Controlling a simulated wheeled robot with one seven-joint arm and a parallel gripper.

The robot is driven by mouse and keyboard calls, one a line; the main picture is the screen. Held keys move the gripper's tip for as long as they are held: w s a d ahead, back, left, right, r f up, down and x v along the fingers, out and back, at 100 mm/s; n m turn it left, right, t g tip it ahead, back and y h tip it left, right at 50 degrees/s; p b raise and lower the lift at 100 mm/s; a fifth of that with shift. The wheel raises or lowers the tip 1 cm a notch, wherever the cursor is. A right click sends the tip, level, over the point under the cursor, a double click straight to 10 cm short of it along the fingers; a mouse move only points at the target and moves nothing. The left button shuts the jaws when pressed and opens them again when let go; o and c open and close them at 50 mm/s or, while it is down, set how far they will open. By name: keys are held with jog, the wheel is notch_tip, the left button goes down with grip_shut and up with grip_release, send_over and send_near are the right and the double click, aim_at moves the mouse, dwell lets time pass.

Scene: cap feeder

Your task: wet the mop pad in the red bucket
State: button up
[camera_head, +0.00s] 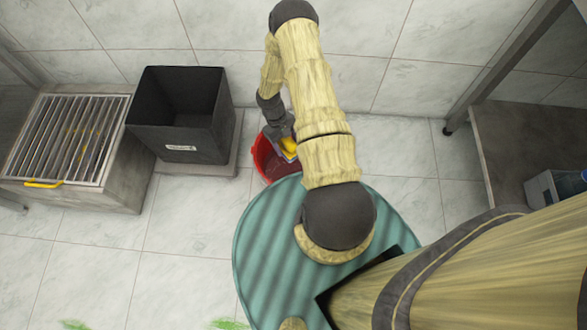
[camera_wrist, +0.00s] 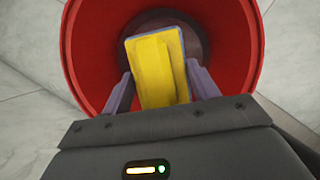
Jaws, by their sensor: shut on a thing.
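The red bucket (camera_head: 264,158) stands on the tiled floor, partly hidden behind my arm in the head view. In the wrist view its red wall (camera_wrist: 84,50) surrounds a dark bottom. My gripper (camera_wrist: 160,88) is shut on the mop pad (camera_wrist: 157,68), a yellow block with a grey-blue edge. The pad is held at the bucket's mouth, pointing down into it; it also shows as a yellow patch in the head view (camera_head: 289,147). I cannot tell whether the pad touches the bottom or any water.
A black open bin (camera_head: 183,140) with a white label stands left of the bucket on a low plinth. Further left is a grated box (camera_head: 75,130) with a yellow handle (camera_head: 43,184). A dark table (camera_head: 520,150) is at the right.

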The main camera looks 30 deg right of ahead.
jog(key=b, duration=0.8)
send_over(296, 175)
jog(key=w, duration=0.1)
notch_tip(296, 175, down, 13)
jog(key=shift+a+n, duration=0.25)
jog(key=shift+n, duration=0.05)
jog(key=shift+w+r, duration=0.1)
jog(key=shift+f+b, duration=2.6)
jog(key=shift+f, duration=0.45)
jog(key=shift+f, duration=0.55)
jog(key=shift+r, duration=0.1)
notch_tip(296, 175, up, 7)
jog(key=p, duration=0.6)
